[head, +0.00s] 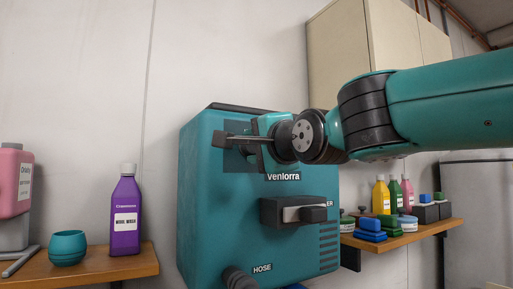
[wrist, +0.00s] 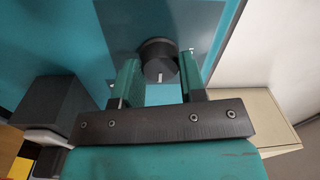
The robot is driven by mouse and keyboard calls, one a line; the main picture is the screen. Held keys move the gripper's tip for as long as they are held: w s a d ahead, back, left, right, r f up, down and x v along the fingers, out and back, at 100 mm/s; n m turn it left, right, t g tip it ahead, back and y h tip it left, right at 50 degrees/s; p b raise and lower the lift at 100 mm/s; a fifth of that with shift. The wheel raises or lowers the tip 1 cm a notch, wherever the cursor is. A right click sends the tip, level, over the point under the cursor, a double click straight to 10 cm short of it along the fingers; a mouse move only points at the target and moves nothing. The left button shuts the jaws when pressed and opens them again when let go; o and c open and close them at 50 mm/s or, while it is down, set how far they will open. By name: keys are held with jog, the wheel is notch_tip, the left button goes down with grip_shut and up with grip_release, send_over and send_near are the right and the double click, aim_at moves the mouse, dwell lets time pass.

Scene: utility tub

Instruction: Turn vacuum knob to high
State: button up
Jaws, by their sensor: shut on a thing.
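The teal vacuum box (head: 225,220), labelled "Venlorra", fills the middle of the head view. Its round black knob (wrist: 158,50) shows in the wrist view, on a darker panel, with a short white mark on its face pointing toward the bottom of the picture. My gripper (wrist: 159,66) has one green finger on each side of the knob and is shut on it. In the head view my gripper (head: 246,141) is at the upper front of the box and hides the knob. No setting labels around the knob are readable.
A black switch block (head: 287,211) juts from the box below my gripper, and a hose port (head: 238,278) is lower. A purple bottle (head: 125,215) and teal cup (head: 68,248) stand on the left shelf. Bottles and blocks crowd the right shelf (head: 400,238). A cabinet (head: 375,50) hangs behind my arm.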

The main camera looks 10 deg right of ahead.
jog(key=shift+d, duration=0.1)
jog(key=o, duration=0.9)
jog(key=shift+o, duration=0.2)
jog(key=r+b+v, duration=0.1)
jog(key=b+v, duration=1.6)
jog(key=b, duration=0.2)
jog(key=shift+s+f+b, duration=0.15)
jog(key=shift+f+b, duration=0.15)
jog(key=shift+f, duration=0.1)
